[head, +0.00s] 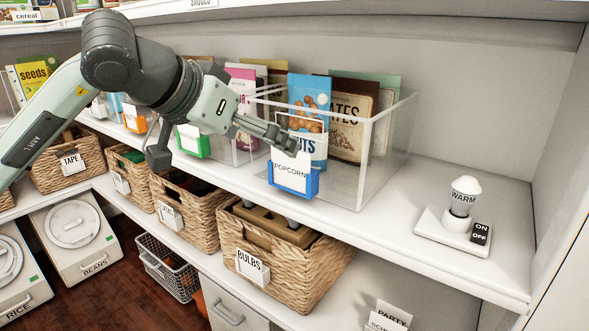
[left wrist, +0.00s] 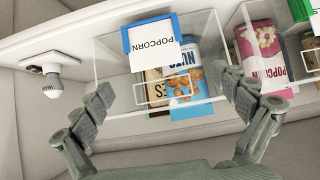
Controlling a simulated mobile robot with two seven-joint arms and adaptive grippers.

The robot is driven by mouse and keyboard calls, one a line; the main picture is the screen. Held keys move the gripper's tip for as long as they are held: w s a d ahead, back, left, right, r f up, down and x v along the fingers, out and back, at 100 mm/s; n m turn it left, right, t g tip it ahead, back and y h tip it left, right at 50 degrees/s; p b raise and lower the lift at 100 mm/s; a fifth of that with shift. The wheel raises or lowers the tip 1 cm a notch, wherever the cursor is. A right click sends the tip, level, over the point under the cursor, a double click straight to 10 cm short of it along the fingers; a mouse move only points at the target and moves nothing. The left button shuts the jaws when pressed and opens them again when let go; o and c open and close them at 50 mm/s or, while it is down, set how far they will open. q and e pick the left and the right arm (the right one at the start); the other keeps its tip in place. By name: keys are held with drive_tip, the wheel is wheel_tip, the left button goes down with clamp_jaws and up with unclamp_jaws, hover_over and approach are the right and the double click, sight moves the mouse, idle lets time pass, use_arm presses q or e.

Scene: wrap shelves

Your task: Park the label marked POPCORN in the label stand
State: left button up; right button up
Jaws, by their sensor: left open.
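The white label marked POPCORN (head: 291,172) sits in a blue holder (head: 312,186) on the front of a clear bin (head: 357,188). In the left wrist view the label (left wrist: 155,50) appears upside down in its blue holder (left wrist: 127,40). My left gripper (head: 284,141) is open in front of the bin, close to the label's upper edge. In the left wrist view the open fingers (left wrist: 168,90) are spread with nothing held between them. A small stand with cards (head: 388,317), one reading PARTY, shows at the bottom right, partly cut off; it may be the label stand.
The clear bin holds a blue NUTS packet (head: 310,92) and brown packets. A pink POPCORN packet (left wrist: 260,52) is in the adjacent bin. A lamp marked WARM (head: 463,200) stands on the right shelf. A BULBS basket (head: 290,275) sits below. The shelf between bin and lamp is clear.

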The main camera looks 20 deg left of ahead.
sight(290, 159)
use_arm(q)
drive_tip(key=x, duration=0.5)
drive_tip(key=shift+d+f+p, duration=0.3)
drive_tip(key=shift+d+f, duration=0.15)
drive_tip(key=shift+w+d+f, duration=0.1)
drive_tip(key=shift+w+f, duration=0.15)
drive_tip(key=shift+w, duration=0.1)
drive_tip(key=shift+c, duration=1.2)
drive_tip(key=c, duration=0.5)
drive_tip(key=shift+c, duration=0.5)
use_arm(e)
drive_tip(key=shift+w+a+f, duration=0.1)
drive_tip(key=shift+w+f, duration=0.2)
drive_tip(key=shift+f, duration=0.45)
